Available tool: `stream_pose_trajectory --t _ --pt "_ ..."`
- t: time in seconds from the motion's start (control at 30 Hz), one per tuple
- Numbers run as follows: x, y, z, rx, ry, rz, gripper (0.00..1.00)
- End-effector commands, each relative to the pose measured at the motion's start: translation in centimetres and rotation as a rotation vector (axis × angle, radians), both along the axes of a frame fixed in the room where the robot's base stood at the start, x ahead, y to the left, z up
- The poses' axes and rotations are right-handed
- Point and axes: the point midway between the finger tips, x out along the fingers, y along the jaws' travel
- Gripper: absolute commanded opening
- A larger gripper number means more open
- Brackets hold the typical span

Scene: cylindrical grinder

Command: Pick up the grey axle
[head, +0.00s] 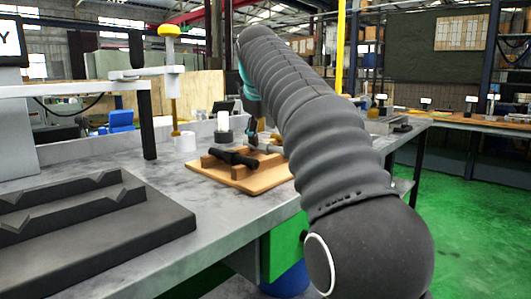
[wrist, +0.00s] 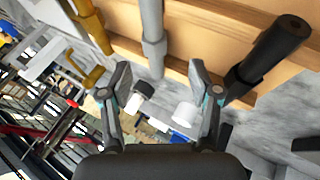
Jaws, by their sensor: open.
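The grey axle (wrist: 152,38) lies across a wooden rack (wrist: 198,25) in the wrist view, between a brass-coloured axle (wrist: 90,22) on the left and a black axle (wrist: 270,55) on the right. My gripper (wrist: 158,72) is open and empty. Its two fingers stand to either side of the line of the grey axle, with the axle's near end between them in the picture. I cannot tell how much depth separates them. In the head view the grey axle (head: 268,148) shows beside the black axle (head: 233,157), partly hidden by my arm.
The wooden board (head: 262,181) lies on a grey metal table (head: 215,225). A white cylinder (head: 185,142) and a black-and-white one (head: 222,122) stand behind it. A dark V-block fixture (head: 95,225) is at the left. A yellow-topped post (head: 173,80) rises behind.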

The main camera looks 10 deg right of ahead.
Motion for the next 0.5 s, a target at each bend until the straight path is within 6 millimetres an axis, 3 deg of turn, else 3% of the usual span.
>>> stream_pose_trajectory --t 0.5 --pt "2.8 -1.3 -3.3 0.0 0.002 -0.001 0.62"
